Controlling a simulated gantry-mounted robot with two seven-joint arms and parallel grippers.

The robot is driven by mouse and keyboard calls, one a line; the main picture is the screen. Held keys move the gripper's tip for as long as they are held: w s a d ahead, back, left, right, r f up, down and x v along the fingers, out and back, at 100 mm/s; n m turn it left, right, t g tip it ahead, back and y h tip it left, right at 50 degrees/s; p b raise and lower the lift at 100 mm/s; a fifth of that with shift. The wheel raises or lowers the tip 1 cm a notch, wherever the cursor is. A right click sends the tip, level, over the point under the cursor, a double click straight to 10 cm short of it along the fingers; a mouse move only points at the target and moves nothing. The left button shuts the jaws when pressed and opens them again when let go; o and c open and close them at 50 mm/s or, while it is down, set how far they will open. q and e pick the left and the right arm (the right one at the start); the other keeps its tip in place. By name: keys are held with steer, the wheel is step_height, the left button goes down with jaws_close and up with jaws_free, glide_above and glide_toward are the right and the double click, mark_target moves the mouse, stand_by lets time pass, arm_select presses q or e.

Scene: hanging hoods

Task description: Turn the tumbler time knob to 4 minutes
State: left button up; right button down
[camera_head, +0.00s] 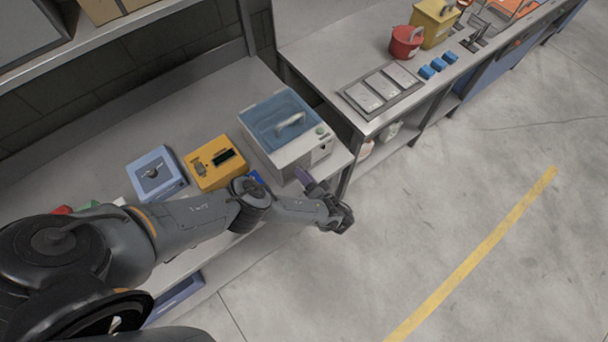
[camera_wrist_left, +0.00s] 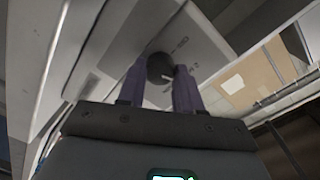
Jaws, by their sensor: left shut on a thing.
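The tumbler (camera_head: 254,148), a pale grey box with a clear blue lid, stands at the right end of the left bench. My left gripper (camera_head: 304,177) is at its front face, its purple fingertips against the panel. In the left wrist view the round dark time knob (camera_wrist_left: 160,68) sits between the two purple fingers of my left gripper (camera_wrist_left: 160,84), which is shut on it. Small dial marks show beside the knob, but they are too blurred to read surely. A light pointer mark shows near the knob's lower edge. The gripper hides this knob in the head view.
A yellow device (camera_head: 216,176) and a pale blue device (camera_head: 156,186) stand left of the tumbler, close to my left arm. Another bench on the right holds a red pot (camera_head: 405,46) and several blue blocks. The floor in front is clear.

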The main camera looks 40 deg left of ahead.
arm_select(q)
steer(key=m, duration=0.5)
steer(key=shift+w+m+g, duration=0.1)
steer(key=shift+m+g, duration=0.2)
steer(key=shift+m, duration=1.8)
steer(key=o, duration=1)
steer(key=shift+o, duration=0.2)
steer(key=shift+d, duration=0.1)
steer(key=s+d+b, duration=0.1)
steer(key=d, duration=0.9)
steer(key=shift+s+d+r, duration=0.2)
steer(key=shift+s+d, duration=0.05)
steer(key=shift+s, duration=0.15)
